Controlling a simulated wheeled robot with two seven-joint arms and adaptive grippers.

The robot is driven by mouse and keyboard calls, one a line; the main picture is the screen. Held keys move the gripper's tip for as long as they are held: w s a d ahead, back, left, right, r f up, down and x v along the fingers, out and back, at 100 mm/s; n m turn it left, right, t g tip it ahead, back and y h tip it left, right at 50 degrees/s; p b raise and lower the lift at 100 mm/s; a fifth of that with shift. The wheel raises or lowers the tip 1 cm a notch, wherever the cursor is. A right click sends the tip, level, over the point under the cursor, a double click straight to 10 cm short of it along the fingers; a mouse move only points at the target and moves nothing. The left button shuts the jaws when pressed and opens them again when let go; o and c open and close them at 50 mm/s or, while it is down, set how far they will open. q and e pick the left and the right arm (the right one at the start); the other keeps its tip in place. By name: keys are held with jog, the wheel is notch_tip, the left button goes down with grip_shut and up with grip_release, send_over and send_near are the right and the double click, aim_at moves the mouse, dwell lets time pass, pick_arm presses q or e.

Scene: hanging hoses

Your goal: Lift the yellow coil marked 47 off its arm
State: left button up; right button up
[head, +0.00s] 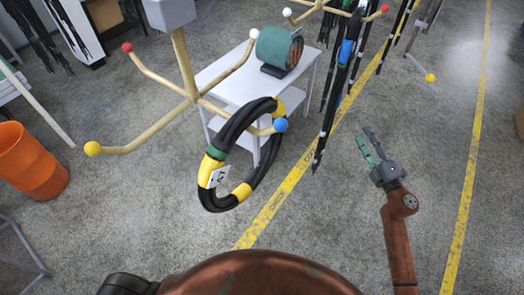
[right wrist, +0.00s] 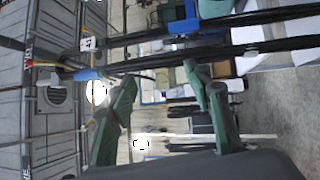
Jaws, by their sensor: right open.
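The coil (head: 205,165) is a black hose loop with yellow bands and a green band. It hangs in the head view on the wooden stand's arm tipped with a blue ball (head: 281,125). Its white tag (head: 218,177) is tilted and its number is hard to read. My right gripper (head: 364,136) is open and empty, to the right of the coil and well apart from it. The right wrist view shows its two green fingers spread (right wrist: 163,80). My left gripper is not in view.
A white table (head: 225,68) with a green drum (head: 279,48) stands behind the coil. Black hoses with a blue band (head: 347,52) hang between coil and right gripper, further back. Other stand arms end in yellow (head: 92,149), red and white balls. An orange bin (head: 28,160) stands left.

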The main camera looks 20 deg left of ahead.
aim_at(279, 110)
jog(key=s+a+r+n+g+y, duration=0.2)
jog(key=s+a+r+n+y, duration=0.25)
jog(key=r, duration=0.45)
jog(key=s+a+r+n+g+y, duration=0.25)
jog(key=a+r+n, duration=0.35)
jog(key=r, duration=0.4)
jog(key=s+a+r+n+g+p, duration=0.1)
jog(key=s+a+r+n, duration=0.2)
jog(key=s+n, duration=0.3)
jog(key=s+a+r+n+g+h+p, duration=0.1)
jog(key=s+a+r+n, duration=0.3)
jog(key=s, duration=0.5)
jog(key=s+a+r+n+g, duration=0.3)
jog(key=s+a+r+n, duration=0.1)
jog(key=s+r+n, duration=0.3)
jog(key=shift+s+a+n+p, duration=0.1)
jog(key=shift+s+n+p, duration=0.1)
jog(key=shift+n, duration=0.4)
jog(key=shift+s+a+n+p, duration=0.1)
jog(key=shift+s+n+p, duration=0.1)
jog(key=shift+n, duration=0.35)
jog(key=shift+s+r+n+h, duration=0.1)
jog(key=shift+s+n+h, duration=0.2)
jog(key=shift+n+h, duration=0.1)
jog(key=shift+a, duration=0.2)
jog(key=p+x, duration=0.3)
jog(key=x, duration=0.4)
jog(key=shift+w+a, duration=0.15)
jog(key=shift+a, duration=0.1)
